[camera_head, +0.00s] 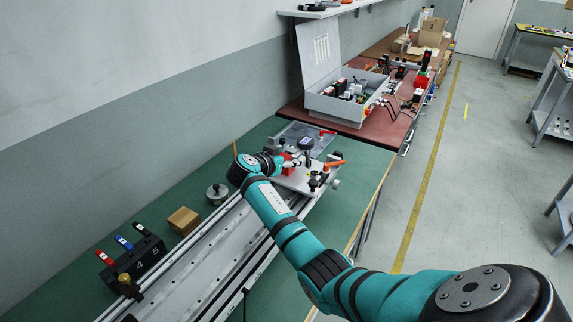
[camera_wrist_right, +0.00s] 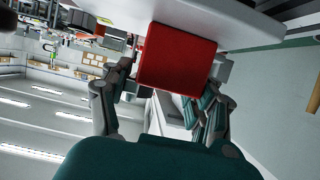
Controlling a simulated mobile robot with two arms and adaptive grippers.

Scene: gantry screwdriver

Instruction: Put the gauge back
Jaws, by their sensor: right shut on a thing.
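My right gripper (camera_head: 280,164) reaches the plate (camera_head: 300,181) of the gantry on the green bench. It is shut on a red block (camera_head: 289,168), perhaps the gauge; no other thing is clearly a gauge. In the right wrist view the red block (camera_wrist_right: 176,60) sits between the fingers of the right gripper (camera_wrist_right: 168,84), close to a pale plate edge (camera_wrist_right: 225,20). I cannot tell whether block and plate touch. A dark round-headed device (camera_head: 305,143) stands just behind the block. My left gripper is not in view.
A long metal rail (camera_head: 190,270) runs along the green bench (camera_head: 345,190). Left of it are a round metal piece (camera_head: 217,192), a brown block (camera_head: 183,220) and a black numbered holder (camera_head: 137,258) with coloured handles. A grey open case (camera_head: 338,108) stands behind.

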